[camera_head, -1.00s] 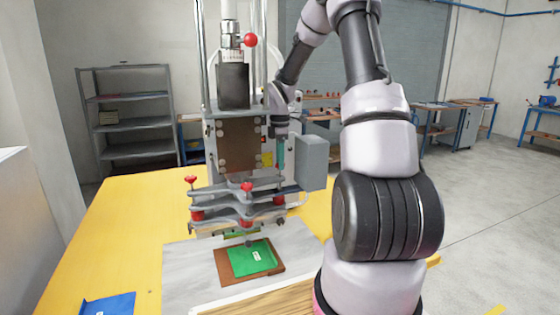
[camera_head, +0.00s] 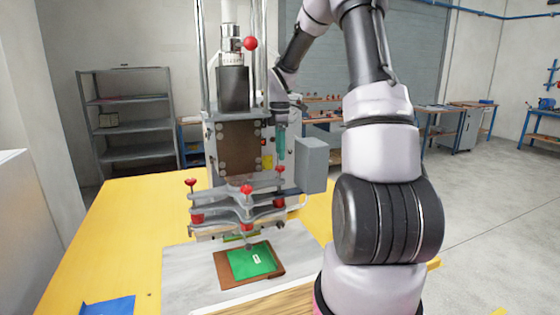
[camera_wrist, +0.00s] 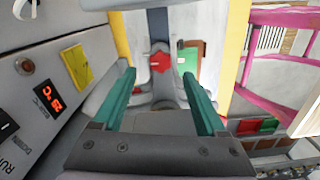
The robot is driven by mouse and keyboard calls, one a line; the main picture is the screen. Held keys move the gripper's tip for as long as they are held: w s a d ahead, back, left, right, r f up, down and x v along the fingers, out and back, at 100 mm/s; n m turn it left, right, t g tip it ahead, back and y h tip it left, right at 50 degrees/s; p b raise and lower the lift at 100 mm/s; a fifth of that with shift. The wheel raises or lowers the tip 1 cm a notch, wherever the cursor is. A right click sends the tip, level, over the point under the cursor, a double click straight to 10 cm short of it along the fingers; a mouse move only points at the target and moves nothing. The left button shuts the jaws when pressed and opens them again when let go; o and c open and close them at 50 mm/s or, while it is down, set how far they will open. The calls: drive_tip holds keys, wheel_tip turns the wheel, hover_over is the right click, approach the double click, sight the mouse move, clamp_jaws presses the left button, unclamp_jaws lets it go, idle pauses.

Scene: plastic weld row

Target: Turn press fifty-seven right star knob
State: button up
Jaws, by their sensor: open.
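The press (camera_head: 232,150) stands on the yellow table. Its grey lower clamp frame carries red star knobs: a left one (camera_head: 191,182), a front middle one (camera_head: 246,189) and a right one (camera_head: 280,169). My gripper (camera_head: 281,158) points down just above the right knob, with a small gap between them. In the wrist view my gripper (camera_wrist: 160,78) shows two teal fingers spread apart with nothing held. A red star knob (camera_wrist: 159,62) lies beyond them, seen between the fingertips.
A grey box (camera_head: 312,160) juts out right of my gripper. A green sheet (camera_head: 250,262) on a brown board lies before the press. A blue piece (camera_head: 108,305) lies at the table's front left. A panel with a red display (camera_wrist: 48,97) is close left in the wrist view.

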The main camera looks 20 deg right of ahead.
sight(280, 167)
wheel_tip(280, 167, up, 6)
drive_tip(key=shift+f, duration=0.1)
drive_tip(key=shift+s, duration=0.1)
idle(0.5)
